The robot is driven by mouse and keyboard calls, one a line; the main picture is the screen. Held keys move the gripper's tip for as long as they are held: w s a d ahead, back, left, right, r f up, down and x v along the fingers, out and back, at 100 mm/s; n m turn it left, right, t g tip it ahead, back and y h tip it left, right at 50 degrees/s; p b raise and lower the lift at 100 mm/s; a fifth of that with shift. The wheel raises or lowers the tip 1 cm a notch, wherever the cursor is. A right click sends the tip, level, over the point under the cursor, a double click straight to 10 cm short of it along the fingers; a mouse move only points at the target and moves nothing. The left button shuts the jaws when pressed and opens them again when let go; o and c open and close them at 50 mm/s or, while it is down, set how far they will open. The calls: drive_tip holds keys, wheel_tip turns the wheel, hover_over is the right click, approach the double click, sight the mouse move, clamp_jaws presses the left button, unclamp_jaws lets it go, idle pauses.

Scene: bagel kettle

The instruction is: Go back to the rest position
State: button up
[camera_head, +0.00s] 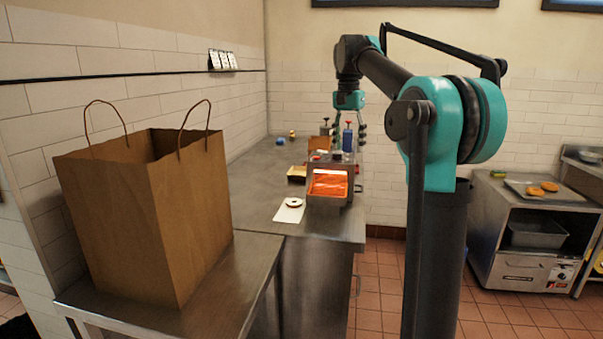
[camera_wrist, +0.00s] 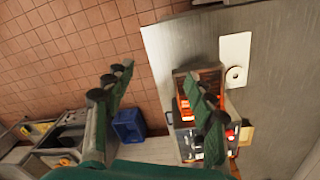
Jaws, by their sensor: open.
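My gripper (camera_head: 348,128) hangs from my raised arm above the far end of the steel counter (camera_head: 255,200), pointing down. In the wrist view my gripper (camera_wrist: 165,100) has its two green fingers spread wide with nothing between them. Below it are the counter edge and the tiled floor. A metal holder with an orange-red front (camera_head: 328,184) stands on the counter under and in front of my gripper. A white board (camera_head: 290,211) with a bagel-like ring (camera_head: 294,202) lies beside it on the left.
A large brown paper bag (camera_head: 150,210) stands on the near counter at left. Several bottles and small containers crowd the counter's far end. An oven (camera_head: 525,240) with a tray of bagels (camera_head: 545,188) stands at right. A blue bin (camera_wrist: 129,125) is on the floor. Open floor lies between.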

drive_tip(key=s+d+f+n+t, duration=0.15)
drive_tip(key=s+f, duration=0.35)
drive_tip(key=f, duration=0.5)
drive_tip(key=s+d+f+n+t, duration=0.15)
drive_tip(key=s+f, duration=0.35)
drive_tip(key=f, duration=0.6)
drive_tip(key=s+d+f+n+t, duration=0.1)
drive_tip(key=s+f+n, duration=0.3)
drive_tip(key=s+f, duration=1.4)
drive_tip(key=shift+s+d+f+t+y, duration=0.3)
drive_tip(key=shift+s+d+f, duration=0.05)
drive_tip(key=shift+s, duration=0.2)
